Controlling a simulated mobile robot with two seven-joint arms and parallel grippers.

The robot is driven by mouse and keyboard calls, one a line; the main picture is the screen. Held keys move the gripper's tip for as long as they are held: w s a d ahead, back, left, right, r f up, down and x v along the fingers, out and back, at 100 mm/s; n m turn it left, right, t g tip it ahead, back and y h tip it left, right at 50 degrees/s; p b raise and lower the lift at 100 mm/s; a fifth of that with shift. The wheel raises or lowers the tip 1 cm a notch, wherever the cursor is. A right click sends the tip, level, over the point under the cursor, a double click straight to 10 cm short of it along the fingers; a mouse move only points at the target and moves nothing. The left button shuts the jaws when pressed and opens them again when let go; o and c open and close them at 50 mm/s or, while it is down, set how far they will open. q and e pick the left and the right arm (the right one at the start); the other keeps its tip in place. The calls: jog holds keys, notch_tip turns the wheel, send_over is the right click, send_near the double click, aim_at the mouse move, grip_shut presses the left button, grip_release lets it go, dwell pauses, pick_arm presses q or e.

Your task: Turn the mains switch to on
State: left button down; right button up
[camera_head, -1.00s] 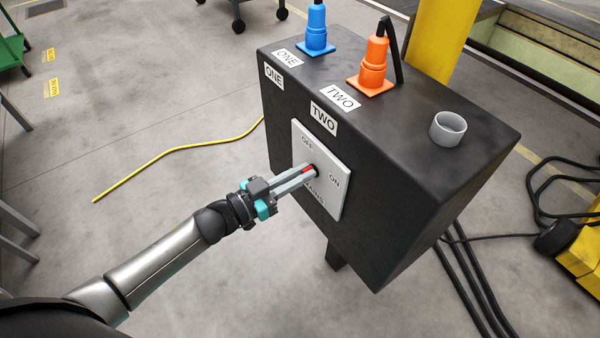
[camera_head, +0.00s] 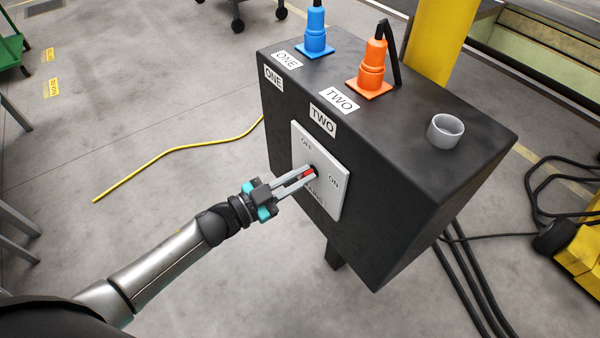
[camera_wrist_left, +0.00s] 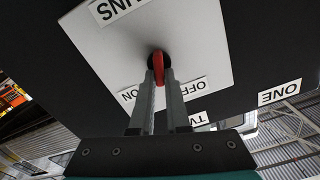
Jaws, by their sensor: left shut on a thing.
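The mains switch is a light grey plate (camera_head: 334,198) on the front of a black box, with OFF at its upper left, ON at its right and MAINS below. Its red handle (camera_head: 308,173) sits at the plate's middle. My left gripper (camera_head: 310,174) is shut on the red handle, one finger on each side. In the left wrist view the red handle (camera_wrist_left: 158,68) shows between the fingertips, on a dark round hub, with the labels upside down. The handle's exact angle between OFF and ON is hard to tell. My right gripper is not in view.
On the black box (camera_head: 420,205) stand a blue plug (camera_head: 316,32) labelled ONE, an orange plug (camera_head: 371,70) labelled TWO and a grey ring-shaped socket (camera_head: 446,130). A yellow cable (camera_head: 180,148) lies on the floor at left. Black cables (camera_head: 470,285) run down at right.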

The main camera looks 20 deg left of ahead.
pick_arm(q)
jog(key=m, duration=0.6)
jog(key=shift+s+d+f, duration=0.15)
jog(key=shift+s+f, duration=0.05)
jog(key=shift+f+m, duration=0.1)
jog(key=shift+m, duration=0.8)
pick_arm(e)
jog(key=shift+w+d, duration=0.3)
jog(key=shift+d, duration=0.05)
pick_arm(q)
jog(key=shift+d+m, duration=0.1)
jog(key=shift+m, duration=0.2)
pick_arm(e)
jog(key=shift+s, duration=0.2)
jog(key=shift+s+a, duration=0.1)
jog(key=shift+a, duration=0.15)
pick_arm(q)
jog(key=c, duration=0.9)
grip_release()
jog(key=shift+s, duration=0.1)
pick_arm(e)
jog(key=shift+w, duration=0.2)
